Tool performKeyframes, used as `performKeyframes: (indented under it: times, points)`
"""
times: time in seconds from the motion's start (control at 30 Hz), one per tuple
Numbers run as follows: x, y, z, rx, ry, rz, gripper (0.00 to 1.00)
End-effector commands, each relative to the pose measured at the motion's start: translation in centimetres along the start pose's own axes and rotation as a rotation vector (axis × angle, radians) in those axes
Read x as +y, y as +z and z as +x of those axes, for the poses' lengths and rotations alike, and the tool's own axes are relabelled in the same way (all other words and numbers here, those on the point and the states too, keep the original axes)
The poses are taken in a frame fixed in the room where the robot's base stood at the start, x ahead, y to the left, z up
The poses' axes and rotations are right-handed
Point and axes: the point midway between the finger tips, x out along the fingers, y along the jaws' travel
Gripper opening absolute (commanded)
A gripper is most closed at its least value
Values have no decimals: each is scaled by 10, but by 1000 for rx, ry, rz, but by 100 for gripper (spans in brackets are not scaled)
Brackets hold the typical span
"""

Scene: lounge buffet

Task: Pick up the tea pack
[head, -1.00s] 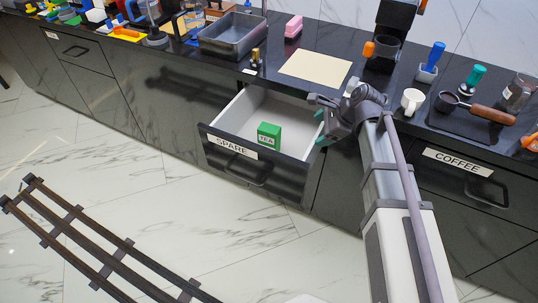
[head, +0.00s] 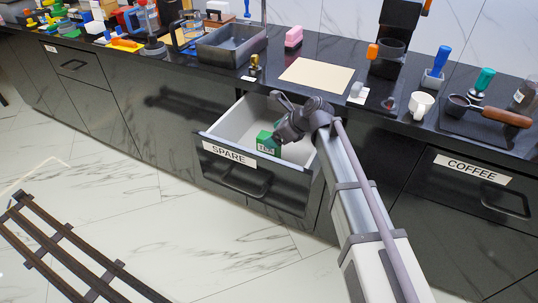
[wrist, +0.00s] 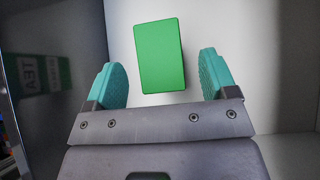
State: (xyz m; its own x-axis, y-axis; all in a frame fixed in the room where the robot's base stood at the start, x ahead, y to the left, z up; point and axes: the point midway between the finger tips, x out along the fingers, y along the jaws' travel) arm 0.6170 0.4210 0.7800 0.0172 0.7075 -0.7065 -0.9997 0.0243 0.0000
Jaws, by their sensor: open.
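The green tea pack (head: 266,141) stands in the open drawer labelled SPARE (head: 212,136), partly hidden by my gripper in the head view. In the wrist view the tea pack (wrist: 160,55) shows its plain green top face against the drawer's white floor. My gripper (wrist: 160,82) is open, with its two teal fingertips apart to the left and right of the pack's near end. The pack lies mostly ahead of the fingertips, with a gap on each side. Whether the fingers reach down to its height I cannot tell.
The drawer's dark front panel (wrist: 50,70) stands close on the left in the wrist view and mirrors the pack. Pale drawer walls bound the other sides. The black counter above holds a beige mat (head: 316,75), a metal tray (head: 232,47) and a white mug (head: 421,104).

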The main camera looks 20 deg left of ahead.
Motion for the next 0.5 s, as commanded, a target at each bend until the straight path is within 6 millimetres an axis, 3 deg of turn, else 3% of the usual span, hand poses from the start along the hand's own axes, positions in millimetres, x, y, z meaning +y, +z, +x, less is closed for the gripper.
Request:
performKeyframes:
  times: [0.03,0.13,0.37,0.5]
  points:
    - [-1,-5,17,0,1,-1,79]
    - [0,-4,33,0,2,-2,79]
    - [0,0,32,0,0,0,79]
    - [0,-1,32,0,0,0,65]
